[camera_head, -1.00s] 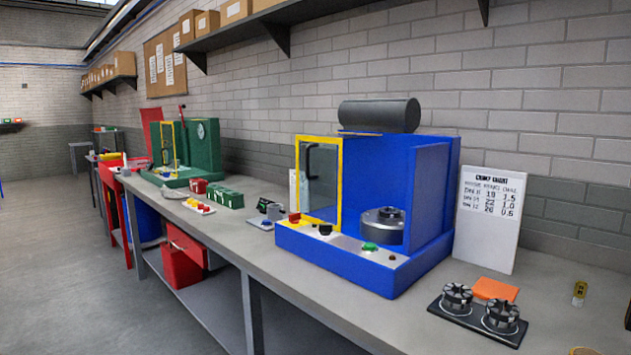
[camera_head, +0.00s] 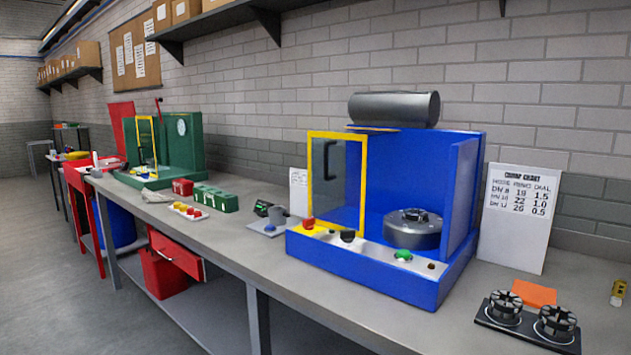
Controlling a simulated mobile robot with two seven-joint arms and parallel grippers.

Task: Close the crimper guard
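The crimper is a blue machine (camera_head: 462,215) on the grey workbench, with a dark cylinder (camera_head: 394,108) on top. Its guard (camera_head: 337,180) is a clear panel in a yellow frame with a black handle (camera_head: 330,160). The guard stands swung open at the machine's left side. The front opening is uncovered and shows the round grey crimping head (camera_head: 413,228) inside. A red button, a black knob and a green button (camera_head: 403,255) sit along the front ledge. Neither of my grippers is in view.
Right of the crimper are a white chart board (camera_head: 515,218), a black tray of dies (camera_head: 526,322) and an orange pad (camera_head: 534,293). Left along the workbench (camera_head: 345,305) are a small gauge device (camera_head: 268,217), green blocks and a green machine (camera_head: 172,143). The bench front before the crimper is clear.

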